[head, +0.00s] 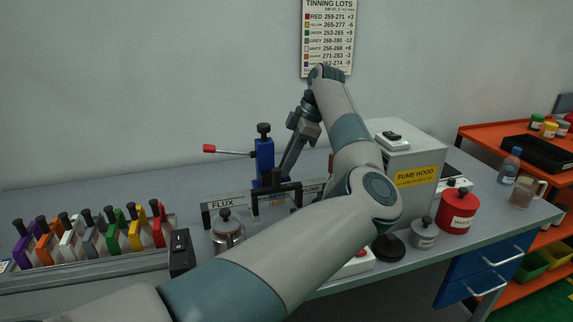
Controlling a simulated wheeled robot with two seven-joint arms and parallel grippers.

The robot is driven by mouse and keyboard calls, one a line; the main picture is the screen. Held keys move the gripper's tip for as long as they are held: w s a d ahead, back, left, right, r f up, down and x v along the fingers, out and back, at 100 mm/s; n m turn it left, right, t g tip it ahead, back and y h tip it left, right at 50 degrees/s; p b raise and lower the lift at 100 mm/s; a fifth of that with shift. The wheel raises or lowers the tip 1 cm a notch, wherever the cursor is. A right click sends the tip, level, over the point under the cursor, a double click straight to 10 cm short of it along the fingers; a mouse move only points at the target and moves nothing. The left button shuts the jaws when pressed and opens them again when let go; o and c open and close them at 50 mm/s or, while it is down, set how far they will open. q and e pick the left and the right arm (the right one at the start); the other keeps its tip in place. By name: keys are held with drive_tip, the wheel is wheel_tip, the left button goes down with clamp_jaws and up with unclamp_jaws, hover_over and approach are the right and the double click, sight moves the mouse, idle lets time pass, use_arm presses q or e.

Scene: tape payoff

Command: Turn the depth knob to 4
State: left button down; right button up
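A blue upright fixture (264,162) stands on the bench near the middle, with a black knob (263,128) on its top and a red-tipped lever (210,148) out to its left. I cannot tell whether this black knob is the depth knob; no scale or number on it is legible. My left arm crosses the view from the lower left, bends up and comes down again. My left gripper (283,172) points down just right of the blue fixture; its fingers are dark and seen edge-on, so their opening is unclear. My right gripper is out of view.
A FLUX label (222,203) and a metal pot (227,230) stand in front. Several coloured holders (100,238) line the left. A grey fume hood (412,165), grey weight-like pot (424,233) and red pot (458,211) stand right. My arm hides much of the bench centre.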

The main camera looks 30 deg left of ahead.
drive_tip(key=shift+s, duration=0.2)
use_arm(q)
drive_tip(key=shift+r, duration=0.1)
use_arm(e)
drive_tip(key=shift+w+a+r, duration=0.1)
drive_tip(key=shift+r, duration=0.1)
